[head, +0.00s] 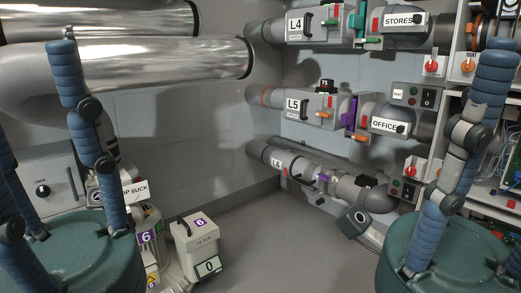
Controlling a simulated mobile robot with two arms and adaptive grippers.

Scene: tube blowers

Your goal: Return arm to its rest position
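My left arm (80,125) rises on the left side of the head view, with blue padded links and dark grey joints. My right arm (465,145) rises on the right side in a similar bent pose. Both arms stand upright in front of the machinery. No gripper fingers can be made out on either arm. I cannot see anything held.
Pipe units L4 (299,24), L5 (297,106) and L6 (279,166) line the back right wall. STORES (399,20) and OFFICE (385,124) labels mark the branches. A white filter box (196,247) stands on the floor at lower left. The middle floor (275,240) is clear.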

